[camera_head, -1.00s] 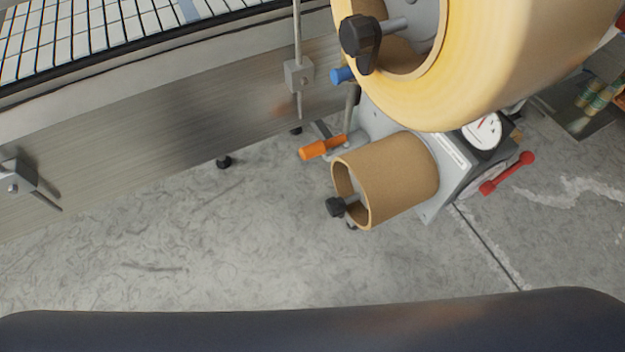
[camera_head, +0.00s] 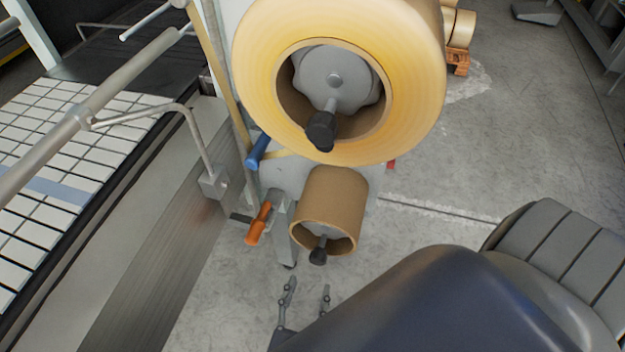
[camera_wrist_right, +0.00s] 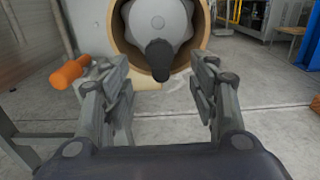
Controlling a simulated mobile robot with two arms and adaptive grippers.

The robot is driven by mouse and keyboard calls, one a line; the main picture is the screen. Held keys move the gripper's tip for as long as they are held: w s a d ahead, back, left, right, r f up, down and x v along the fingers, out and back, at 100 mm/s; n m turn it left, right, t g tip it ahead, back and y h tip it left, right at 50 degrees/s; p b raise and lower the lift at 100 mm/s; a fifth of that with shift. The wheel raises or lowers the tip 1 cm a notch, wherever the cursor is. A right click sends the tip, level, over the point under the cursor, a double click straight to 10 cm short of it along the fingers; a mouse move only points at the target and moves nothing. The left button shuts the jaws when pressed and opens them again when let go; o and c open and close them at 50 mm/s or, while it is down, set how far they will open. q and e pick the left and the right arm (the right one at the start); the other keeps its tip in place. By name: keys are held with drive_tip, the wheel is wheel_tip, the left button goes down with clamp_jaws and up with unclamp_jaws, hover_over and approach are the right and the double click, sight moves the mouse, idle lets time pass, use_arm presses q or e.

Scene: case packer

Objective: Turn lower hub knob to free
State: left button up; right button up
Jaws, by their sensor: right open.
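The lower hub knob (camera_head: 318,257) is black and sticks out of the grey hub inside a brown cardboard core (camera_head: 338,200), below the big tape roll. In the right wrist view the knob (camera_wrist_right: 158,58) points toward the camera, with the grey hub (camera_wrist_right: 158,22) and core rim (camera_wrist_right: 119,30) behind it. My right gripper (camera_head: 308,287) is open and empty, just below the knob in the head view and apart from it. In the wrist view its fingers (camera_wrist_right: 159,66) stand left and right of the knob. My left gripper is out of view.
The large yellow tape roll (camera_head: 262,85) with its own black knob (camera_head: 321,130) is above. An orange handle (camera_head: 258,224) is close left of the core, and a blue handle (camera_head: 257,150) is higher. The steel conveyor side (camera_head: 160,270) is at left.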

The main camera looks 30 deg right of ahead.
sight(317, 263)
drive_tip(key=p+x, duration=0.1)
drive_tip(key=x, duration=0.2)
drive_tip(key=shift+w+d+r, duration=0.15)
drive_tip(key=shift+w+d, duration=0.1)
drive_tip(key=shift+d, duration=0.1)
drive_tip(key=p+x, duration=0.1)
drive_tip(key=x, duration=0.2)
drive_tip(key=shift+w+d, duration=0.2)
drive_tip(key=shift+w, duration=0.15)
drive_tip(key=shift+w+d+f, duration=0.2)
drive_tip(key=shift+w+d, duration=0.15)
drive_tip(key=shift+d, duration=0.15)
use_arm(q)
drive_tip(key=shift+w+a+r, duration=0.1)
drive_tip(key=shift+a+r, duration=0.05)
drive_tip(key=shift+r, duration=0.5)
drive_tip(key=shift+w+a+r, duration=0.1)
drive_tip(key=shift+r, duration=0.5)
use_arm(e)
drive_tip(key=c, duration=1.1)
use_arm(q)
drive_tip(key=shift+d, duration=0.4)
